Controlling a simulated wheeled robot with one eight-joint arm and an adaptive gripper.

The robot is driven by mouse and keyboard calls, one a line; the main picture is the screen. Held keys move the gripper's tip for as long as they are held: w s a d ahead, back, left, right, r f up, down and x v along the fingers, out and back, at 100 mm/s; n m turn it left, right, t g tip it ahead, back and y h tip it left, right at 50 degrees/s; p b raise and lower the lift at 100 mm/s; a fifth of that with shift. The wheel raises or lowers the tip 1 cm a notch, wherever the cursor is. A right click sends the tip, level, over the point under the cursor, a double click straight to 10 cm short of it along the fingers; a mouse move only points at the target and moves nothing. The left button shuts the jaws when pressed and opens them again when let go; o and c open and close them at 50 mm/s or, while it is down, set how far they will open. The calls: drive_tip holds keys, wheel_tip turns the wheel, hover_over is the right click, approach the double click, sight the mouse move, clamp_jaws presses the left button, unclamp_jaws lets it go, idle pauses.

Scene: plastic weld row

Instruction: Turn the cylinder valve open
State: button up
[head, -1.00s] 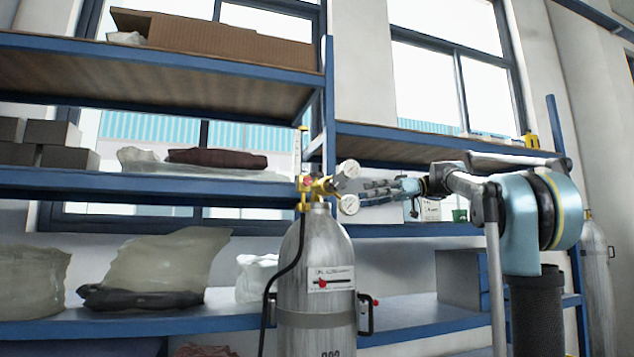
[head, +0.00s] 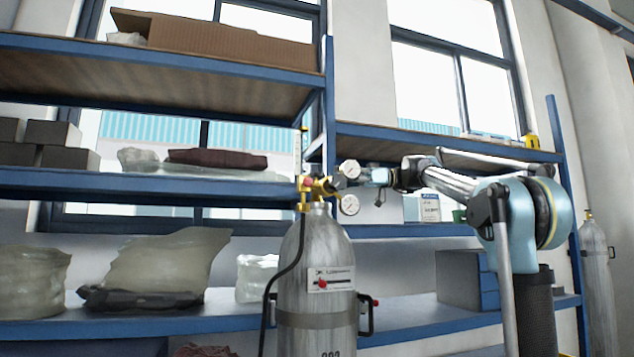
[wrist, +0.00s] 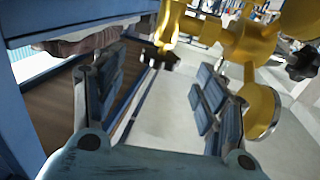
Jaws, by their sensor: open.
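A grey gas cylinder (head: 317,262) stands upright with a brass valve and regulator (head: 318,187) on top, with a red part at its left. Two round gauges are on the regulator, an upper one (head: 350,169) and a lower one (head: 349,204). My gripper (head: 343,182) is at the regulator's right, between the gauges in this view; its fingertips are hard to make out. In the wrist view my gripper (wrist: 160,88) is open, with nothing between its fingers. The brass fitting (wrist: 172,22) lies ahead of the fingertips, and a gauge (wrist: 262,110) is close beside the right finger.
A blue shelf rack (head: 150,185) stands behind the cylinder, holding bags and boxes. A black hose (head: 283,265) hangs down the cylinder's left side. A dark knob (wrist: 302,62) sits at the wrist view's right. A second cylinder (head: 598,275) stands at the far right.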

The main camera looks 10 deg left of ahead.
sight(316, 176)
drive_tip(key=x, duration=0.7)
drive_tip(key=shift+s+a+f, duration=0.1)
drive_tip(key=shift+s+a, duration=0.05)
drive_tip(key=shift+a, duration=0.1)
drive_tip(key=c, duration=1.1)
